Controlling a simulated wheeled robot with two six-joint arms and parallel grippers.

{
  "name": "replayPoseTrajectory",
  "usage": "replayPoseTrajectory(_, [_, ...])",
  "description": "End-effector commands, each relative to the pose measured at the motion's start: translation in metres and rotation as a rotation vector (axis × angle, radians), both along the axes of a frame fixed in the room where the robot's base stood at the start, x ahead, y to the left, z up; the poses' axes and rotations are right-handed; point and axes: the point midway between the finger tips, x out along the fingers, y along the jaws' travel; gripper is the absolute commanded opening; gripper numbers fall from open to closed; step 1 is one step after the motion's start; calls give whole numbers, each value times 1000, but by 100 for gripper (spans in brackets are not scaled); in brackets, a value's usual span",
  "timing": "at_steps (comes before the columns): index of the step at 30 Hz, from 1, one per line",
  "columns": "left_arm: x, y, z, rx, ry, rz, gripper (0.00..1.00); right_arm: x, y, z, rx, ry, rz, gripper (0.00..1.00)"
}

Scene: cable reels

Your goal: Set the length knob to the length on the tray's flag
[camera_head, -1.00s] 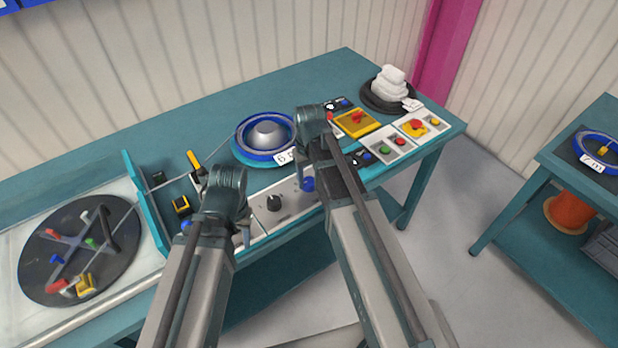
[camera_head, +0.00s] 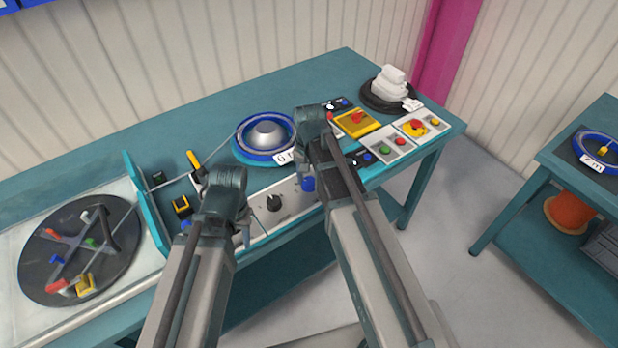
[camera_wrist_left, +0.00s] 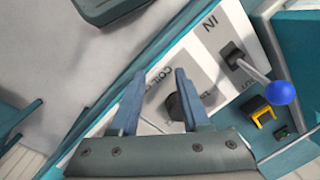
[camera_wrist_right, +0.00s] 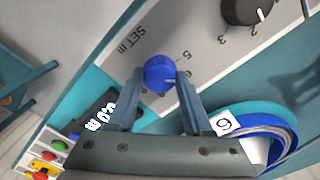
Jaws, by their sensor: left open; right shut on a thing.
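The blue length knob (camera_wrist_right: 160,74) sits on the light control panel marked "SET m", with 5 and 6 printed beside it. My right gripper (camera_wrist_right: 160,85) is shut on this knob, and its pointer is unclear. In the head view, the knob (camera_head: 308,184) shows just below my right gripper (camera_head: 304,170). A white flag (camera_head: 286,156) at the blue-rimmed reel tray (camera_head: 240,155) appears to read 6 m; my right gripper partly hides it. My left gripper (camera_wrist_left: 155,95) is open, with a black knob (camera_wrist_left: 183,106) beyond and between its fingers; I cannot tell whether they touch.
A lever with a blue ball (camera_wrist_left: 281,92) stands near the left gripper. A black turntable (camera_head: 80,250) with coloured pieces is at left. Buttons and a yellow box (camera_head: 356,123) lie right of the tray. A side table (camera_head: 540,215) holds another blue-rimmed reel flagged 7 m (camera_head: 594,164).

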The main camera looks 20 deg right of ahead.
Motion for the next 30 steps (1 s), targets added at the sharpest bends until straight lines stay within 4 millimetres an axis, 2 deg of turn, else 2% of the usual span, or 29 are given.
replayPoseTrajectory(18, [0,0,0,0,0,0,46,0,0,0,0,0,-42,0])
replayPoseTrajectory(19, [0,0,0,0,0,0,46,0,0,0,0,0,-42,54])
replayPoseTrajectory(23, [0,0,0,0,0,0,46,0,0,0,0,0,-41,77])
replayPoseTrajectory(24, [0,0,0,0,0,0,46,0,0,0,0,0,-41,80])
replayPoseTrajectory(30, [0,0,0,0,0,0,46,0,0,0,0,0,-41,80])
